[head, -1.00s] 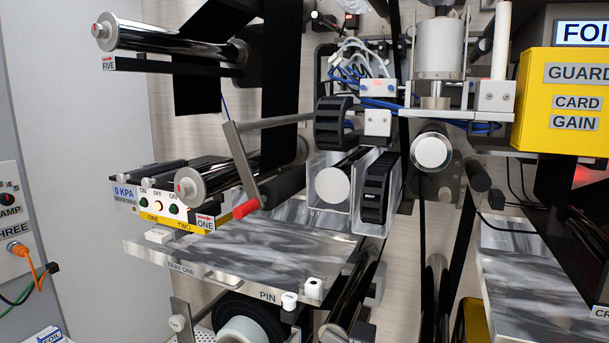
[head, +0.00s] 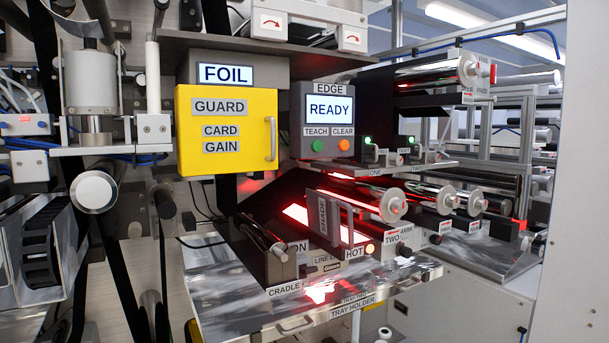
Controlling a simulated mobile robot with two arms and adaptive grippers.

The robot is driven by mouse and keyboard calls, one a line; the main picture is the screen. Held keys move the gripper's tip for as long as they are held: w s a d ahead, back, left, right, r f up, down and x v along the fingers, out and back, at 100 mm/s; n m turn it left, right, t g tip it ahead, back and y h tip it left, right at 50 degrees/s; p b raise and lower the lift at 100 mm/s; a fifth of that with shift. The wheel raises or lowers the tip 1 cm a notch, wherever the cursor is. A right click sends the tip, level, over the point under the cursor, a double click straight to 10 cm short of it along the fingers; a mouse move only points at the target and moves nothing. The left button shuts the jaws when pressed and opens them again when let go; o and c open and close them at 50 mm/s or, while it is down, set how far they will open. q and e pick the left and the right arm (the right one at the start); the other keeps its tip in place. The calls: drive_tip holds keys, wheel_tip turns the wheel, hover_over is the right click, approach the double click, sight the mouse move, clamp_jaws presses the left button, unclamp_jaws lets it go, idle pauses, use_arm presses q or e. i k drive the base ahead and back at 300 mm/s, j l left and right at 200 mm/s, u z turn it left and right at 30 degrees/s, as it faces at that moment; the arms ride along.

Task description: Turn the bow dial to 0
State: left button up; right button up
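I cannot make out a bow dial or a label reading BOW in the head view. Neither of my grippers is in view. The labelled machine front fills the picture. A grey EDGE box (head: 312,148) has a screen reading READY, with a green TEACH button (head: 318,146) and an orange CLEAR button (head: 343,145). A yellow box (head: 226,165) left of it carries the labels GUARD, CARD and GAIN under a FOIL sign (head: 226,73).
Red light glows over the dark web below the boxes, beside a HOT label (head: 354,253). A metal tray (head: 215,300) juts out below the CRADLE label (head: 284,289). Shiny rollers (head: 350,203) stick out at the right. A pale wall (head: 574,240) edges the far right.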

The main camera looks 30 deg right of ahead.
sight(435, 239)
drive_tip(key=z, duration=1.85)
drive_tip(key=i+l+u, duration=0.15)
drive_tip(key=u, duration=0.15)
drive_tip(key=i+l+u, duration=0.1)
drive_tip(key=l+u, duration=0.5)
drive_tip(key=i+l, duration=0.05)
drive_tip(key=l, duration=0.05)
